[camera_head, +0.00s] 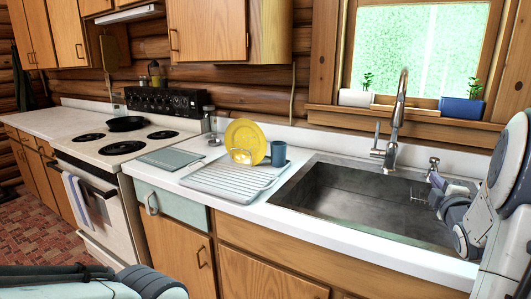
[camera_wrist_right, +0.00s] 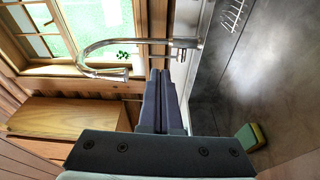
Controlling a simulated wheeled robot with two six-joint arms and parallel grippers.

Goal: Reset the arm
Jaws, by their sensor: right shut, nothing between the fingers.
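My right arm comes in at the right edge of the head view, over the right end of the sink. My right gripper (camera_wrist_right: 160,76) shows in the wrist view with its two dark fingers together and nothing between them.
The metal sink (camera_head: 340,190) has a tall faucet (camera_head: 400,100). A sponge (camera_wrist_right: 250,137) lies in the sink. A drying rack (camera_head: 225,178) holds a yellow plate (camera_head: 245,135) and a blue cup (camera_head: 278,153). A stove (camera_head: 110,150) stands left.

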